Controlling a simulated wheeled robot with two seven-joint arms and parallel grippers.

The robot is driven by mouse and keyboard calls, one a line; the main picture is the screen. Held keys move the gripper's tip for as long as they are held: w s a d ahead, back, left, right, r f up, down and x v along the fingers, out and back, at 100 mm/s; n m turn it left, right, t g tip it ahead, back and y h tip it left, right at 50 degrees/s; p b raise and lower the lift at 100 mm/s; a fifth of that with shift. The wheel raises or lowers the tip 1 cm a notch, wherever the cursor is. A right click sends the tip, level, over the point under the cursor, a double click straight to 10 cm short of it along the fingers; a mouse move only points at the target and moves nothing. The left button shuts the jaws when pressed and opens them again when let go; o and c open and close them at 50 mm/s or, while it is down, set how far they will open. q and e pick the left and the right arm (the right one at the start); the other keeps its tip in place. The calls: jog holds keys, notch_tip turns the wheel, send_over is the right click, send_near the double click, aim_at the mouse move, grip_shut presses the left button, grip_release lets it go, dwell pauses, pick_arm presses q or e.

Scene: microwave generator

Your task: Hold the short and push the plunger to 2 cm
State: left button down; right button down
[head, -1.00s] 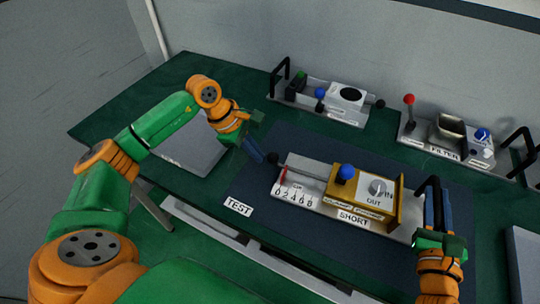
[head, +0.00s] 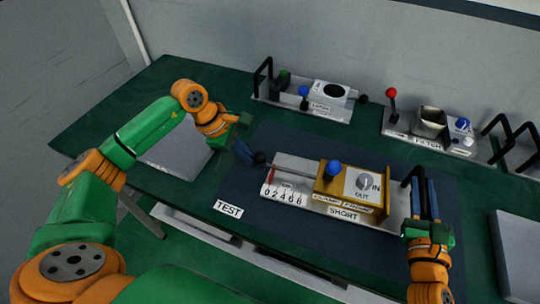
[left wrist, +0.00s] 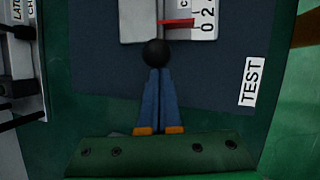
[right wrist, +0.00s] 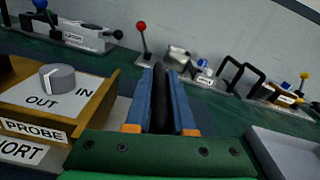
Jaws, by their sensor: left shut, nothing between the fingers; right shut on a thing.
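The short (head: 392,209) is a grey plate carrying a yellow box (head: 322,186) with a blue knob and an IN/OUT dial. Its plunger ends in a black ball (head: 260,158) at the left, also in the left wrist view (left wrist: 155,53). A red pointer (head: 271,174) stands near the scale's low end; the exact reading is unclear. My left gripper (head: 248,156) is shut and empty, its tips at the ball's outer side, seemingly touching it. My right gripper (head: 422,183) is shut on the short's black handle (head: 411,172), which shows between the fingers in the right wrist view (right wrist: 160,100).
The short lies on a dark blue mat (head: 300,145) beside a TEST label (head: 228,209). The latch unit (head: 325,108) and the filter unit (head: 415,142) stand at the back. A grey panel (head: 180,155) lies left and another (head: 520,240) right.

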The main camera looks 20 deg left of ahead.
pick_arm(q)
jog(key=shift+d, duration=0.35)
pick_arm(e)
jog(key=shift+f, duration=0.2)
pick_arm(q)
jog(key=shift+d, duration=0.1)
jog(key=shift+w+d, duration=0.1)
jog(key=shift+d, duration=0.8)
jog(key=shift+a+r, duration=1.3)
jog(key=shift+r, duration=0.2)
pick_arm(e)
jog(key=shift+r, duration=0.1)
